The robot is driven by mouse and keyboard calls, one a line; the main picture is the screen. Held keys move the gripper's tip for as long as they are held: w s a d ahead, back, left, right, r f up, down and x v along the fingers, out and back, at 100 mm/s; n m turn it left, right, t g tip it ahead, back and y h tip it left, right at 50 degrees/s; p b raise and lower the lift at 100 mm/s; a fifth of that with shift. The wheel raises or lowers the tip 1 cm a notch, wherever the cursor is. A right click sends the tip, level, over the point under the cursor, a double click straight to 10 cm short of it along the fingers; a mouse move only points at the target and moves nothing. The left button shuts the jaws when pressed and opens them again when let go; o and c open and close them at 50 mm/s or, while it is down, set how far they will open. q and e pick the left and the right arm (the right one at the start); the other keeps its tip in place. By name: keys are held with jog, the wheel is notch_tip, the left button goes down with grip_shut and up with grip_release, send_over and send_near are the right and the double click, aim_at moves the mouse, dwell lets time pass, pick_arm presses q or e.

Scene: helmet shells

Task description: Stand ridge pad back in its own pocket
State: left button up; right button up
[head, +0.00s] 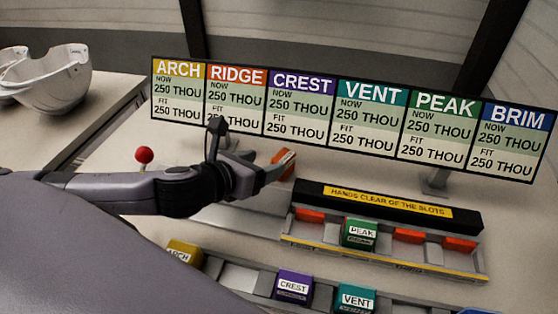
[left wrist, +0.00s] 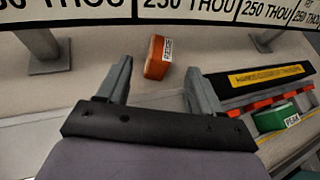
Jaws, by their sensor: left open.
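The orange ridge pad (head: 284,158) lies tilted on the pale bench top behind the racks, below the sign board. In the left wrist view the ridge pad (left wrist: 157,57) shows ahead, between the lines of my fingers, its white label on the right side. My left gripper (head: 266,166) is open beside the pad; its fingers (left wrist: 158,72) are spread. In the front rack, an empty-looking space (head: 236,277) shows between the yellow arch pad (head: 184,254) and the purple crest pad (head: 293,288). My right gripper is out of view.
A slotted fixture (head: 385,250) with a warning bar (head: 388,203) holds the green peak pad (head: 360,233) among orange-red slots. The teal vent pad (head: 356,298) stands in the front rack. The sign board (head: 345,110) stands behind. A red ball-topped knob (head: 144,155) is left.

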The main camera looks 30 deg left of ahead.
aim_at(280, 158)
pick_arm(q)
jog(key=shift+m, duration=0.4)
jog(key=shift+w, duration=0.2)
jog(key=shift+x, duration=3.35)
jog(key=shift+d+f, duration=0.1)
jog(key=shift+s, duration=0.1)
jog(key=c, duration=1.1)
jog(key=shift+c, duration=0.2)
